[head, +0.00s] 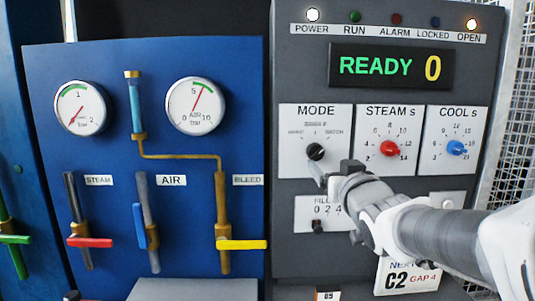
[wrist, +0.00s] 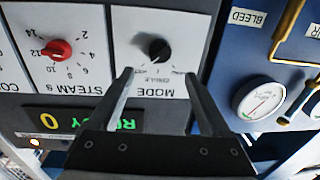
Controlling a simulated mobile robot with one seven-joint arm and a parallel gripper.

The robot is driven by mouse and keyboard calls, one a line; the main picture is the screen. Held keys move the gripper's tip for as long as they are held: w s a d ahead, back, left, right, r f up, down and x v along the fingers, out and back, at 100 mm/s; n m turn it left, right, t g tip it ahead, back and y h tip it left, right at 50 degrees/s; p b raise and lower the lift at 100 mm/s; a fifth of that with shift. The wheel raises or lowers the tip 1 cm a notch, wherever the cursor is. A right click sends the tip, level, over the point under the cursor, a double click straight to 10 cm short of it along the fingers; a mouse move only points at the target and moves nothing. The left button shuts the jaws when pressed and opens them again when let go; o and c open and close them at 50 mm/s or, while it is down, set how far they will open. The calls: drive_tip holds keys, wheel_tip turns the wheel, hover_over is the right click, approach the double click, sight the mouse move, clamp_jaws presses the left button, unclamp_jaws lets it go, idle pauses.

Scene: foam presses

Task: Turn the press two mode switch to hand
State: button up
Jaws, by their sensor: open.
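The black mode switch (head: 315,152) sits on a white MODE plate (head: 298,170) at the upper left of the grey control panel. In the wrist view, which is upside down, the mode switch (wrist: 158,48) stands beyond and between my fingers. Its pointer direction is too small to tell for sure. My gripper (head: 322,178) is just below the switch in the head view, partly hidden by my wrist. In the wrist view my gripper (wrist: 158,85) is open and empty, its two fingers apart on either side of the MODE plate.
A red STEAM knob (head: 390,148) and a blue COOL knob (head: 457,147) sit right of the switch. A fill selector (head: 317,226) lies below. The display (head: 390,67) reads READY 0. Gauges and valve levers (head: 240,244) are on the blue panel at left.

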sight(318, 154)
drive_tip(key=w, duration=0.8)
drive_tip(key=shift+w+a+p, duration=0.35)
drive_tip(key=shift+w+p, duration=0.05)
clamp_jaws()
